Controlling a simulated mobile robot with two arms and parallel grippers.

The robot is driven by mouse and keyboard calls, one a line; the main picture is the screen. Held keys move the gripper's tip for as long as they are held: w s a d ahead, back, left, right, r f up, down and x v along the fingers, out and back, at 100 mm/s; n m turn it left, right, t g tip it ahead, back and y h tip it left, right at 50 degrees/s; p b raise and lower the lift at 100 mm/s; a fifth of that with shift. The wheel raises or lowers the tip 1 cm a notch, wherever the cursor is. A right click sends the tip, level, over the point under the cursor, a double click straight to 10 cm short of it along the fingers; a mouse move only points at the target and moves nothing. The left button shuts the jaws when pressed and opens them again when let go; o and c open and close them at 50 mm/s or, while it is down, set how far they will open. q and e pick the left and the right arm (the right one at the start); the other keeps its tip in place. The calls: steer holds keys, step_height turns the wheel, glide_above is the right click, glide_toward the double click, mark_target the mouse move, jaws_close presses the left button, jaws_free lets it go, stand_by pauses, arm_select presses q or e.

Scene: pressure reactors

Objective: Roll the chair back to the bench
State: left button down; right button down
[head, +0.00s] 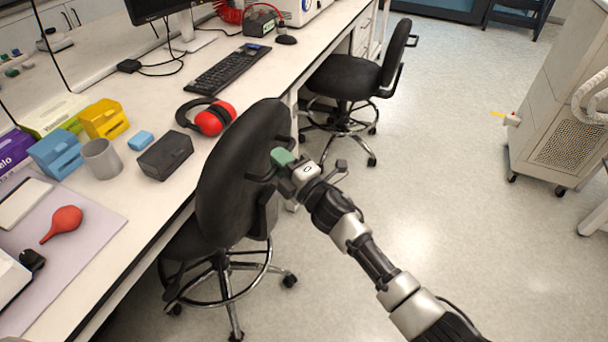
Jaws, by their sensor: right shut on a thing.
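A black chair (240,175) with a round foot ring and casters stands at the near bench edge, its backrest turned toward the aisle and its seat partly under the bench. My right gripper (284,160) is shut at the rear of the backrest, on a part of the chair; its fingertips are partly hidden against the black frame. The white bench (130,260) runs from the lower left to the top middle. A second black chair (350,76) stands farther along the bench. My left gripper is not in view.
Red earmuffs (214,120), a dark box (165,155), a grey cup (101,160) and a keyboard (228,70) lie on the bench. A wheeled cabinet (560,110) stands at the right. The floor between is clear.

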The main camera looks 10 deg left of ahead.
steer(key=shift+w+a, duration=0.1)
steer(key=shift+a, duration=0.35)
steer(key=c, duration=1.1)
jaws_free()
steer(key=shift+a, duration=0.1)
steer(key=shift+o, duration=0.2)
steer(key=shift+d+f, duration=0.1)
steer(key=shift+d, duration=0.25)
steer(key=v, duration=1)
steer(key=shift+s, duration=0.2)
